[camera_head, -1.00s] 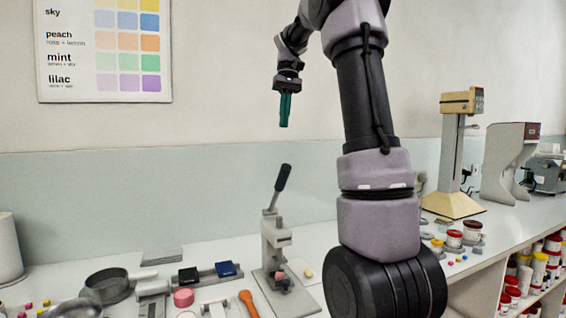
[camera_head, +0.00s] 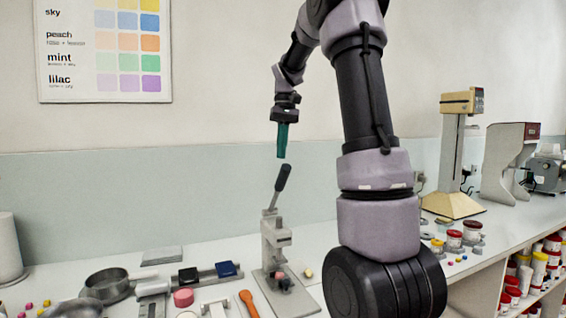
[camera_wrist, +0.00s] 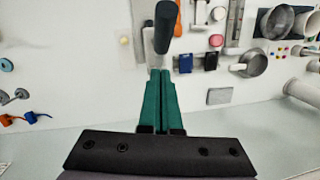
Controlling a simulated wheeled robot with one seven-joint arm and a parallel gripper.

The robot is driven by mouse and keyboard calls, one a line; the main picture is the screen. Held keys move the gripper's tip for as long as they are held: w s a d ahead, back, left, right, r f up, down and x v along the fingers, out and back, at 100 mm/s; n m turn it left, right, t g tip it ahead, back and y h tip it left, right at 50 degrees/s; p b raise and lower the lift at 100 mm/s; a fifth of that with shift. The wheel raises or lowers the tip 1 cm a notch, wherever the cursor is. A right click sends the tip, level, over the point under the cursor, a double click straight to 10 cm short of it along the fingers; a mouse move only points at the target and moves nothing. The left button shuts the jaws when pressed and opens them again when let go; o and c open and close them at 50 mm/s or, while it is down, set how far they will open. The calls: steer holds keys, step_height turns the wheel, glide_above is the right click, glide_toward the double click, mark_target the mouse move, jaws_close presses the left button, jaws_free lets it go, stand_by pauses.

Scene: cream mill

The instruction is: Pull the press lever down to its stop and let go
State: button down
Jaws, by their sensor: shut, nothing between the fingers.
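The press (camera_head: 273,250) is a grey stand on a flat base plate on the bench. Its lever (camera_head: 282,181) is raised and leans up to the right, with a black grip at the top. My gripper (camera_head: 282,156) points down just above the lever's grip, its green fingers shut and empty. In the wrist view the shut fingers (camera_wrist: 160,75) point at the black grip (camera_wrist: 165,25), which shows just beyond their tips. Whether they touch it I cannot tell. A pink piece sits at the press's foot.
An orange-handled tool (camera_head: 249,303) lies left of the press. A round pan (camera_head: 107,285), a black pad (camera_head: 188,275) and a blue pad (camera_head: 226,269) stand further left. Jars and machines fill the right.

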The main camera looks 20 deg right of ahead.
steer(key=shift+s+a+f, duration=0.25)
steer(key=shift+s+f, duration=0.55)
steer(key=shift+s+a+f, duration=0.25)
steer(key=shift+s+f, duration=0.55)
